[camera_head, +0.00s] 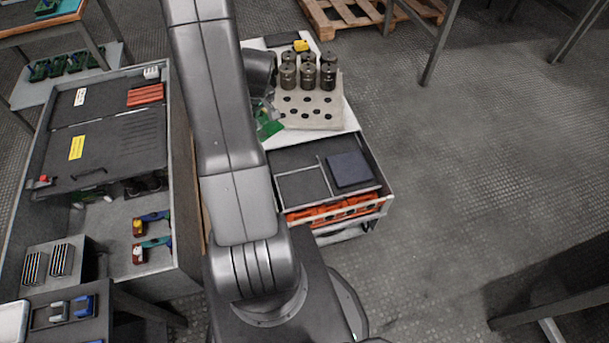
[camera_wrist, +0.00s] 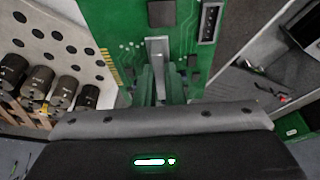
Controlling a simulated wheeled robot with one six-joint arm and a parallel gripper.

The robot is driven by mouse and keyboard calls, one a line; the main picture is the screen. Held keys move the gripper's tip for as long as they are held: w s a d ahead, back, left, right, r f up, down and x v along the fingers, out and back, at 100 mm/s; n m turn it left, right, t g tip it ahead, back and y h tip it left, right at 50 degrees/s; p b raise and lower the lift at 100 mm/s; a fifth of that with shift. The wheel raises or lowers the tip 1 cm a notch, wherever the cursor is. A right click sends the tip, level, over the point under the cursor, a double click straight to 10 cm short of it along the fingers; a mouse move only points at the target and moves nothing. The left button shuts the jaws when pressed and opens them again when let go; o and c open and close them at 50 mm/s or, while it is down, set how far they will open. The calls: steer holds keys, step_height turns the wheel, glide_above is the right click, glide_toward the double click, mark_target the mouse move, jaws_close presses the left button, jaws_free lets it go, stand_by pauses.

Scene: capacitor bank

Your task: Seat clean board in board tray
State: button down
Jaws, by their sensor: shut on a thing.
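A green circuit board (camera_wrist: 120,35) with gold edge contacts and dark chips fills the upper middle of the wrist view. My gripper (camera_wrist: 157,75) is shut on it near its lower middle. In the head view only a piece of the green board (camera_head: 268,124) shows beside my arm, at the left of the pale holed block; my gripper is hidden behind the arm there. A dark open tray with thin dividers (camera_head: 318,170) is in the cart top just in front of the block. I cannot tell for sure which tray is the board tray.
The pale holed block (camera_head: 312,116) carries several metal cylinders (camera_head: 308,75) at its back. A dark blue slab (camera_head: 348,169) lies in the divided tray's right part. A grey workbench (camera_head: 100,150) stands at left, with several boards behind it. Open floor lies at right.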

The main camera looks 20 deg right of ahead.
steer(key=shift+s+d+f+n+g+y+b, duration=0.45)
steer(key=shift+s+d+f+n+b, duration=1.35)
steer(key=shift+f+b, duration=2.35)
steer(key=shift+s+d+f+n+g+y+b, duration=0.2)
steer(key=shift+s+d+f+n+g+b, duration=0.55)
steer(key=shift+d+f+n+b, duration=3.25)
steer(key=shift+s+d+f+n+g+y+b, duration=0.5)
steer(key=shift+s+f+b, duration=1.55)
steer(key=shift+f, duration=4)
steer(key=shift+w+d+b, duration=0.2)
steer(key=shift+w+b, duration=0.25)
steer(key=shift+b, duration=0.6)
steer(key=shift+f+b, duration=0.65)
steer(key=shift+b, duration=0.2)
steer(key=c, duration=1.5)
jaws_free()
steer(key=shift+o, duration=0.2)
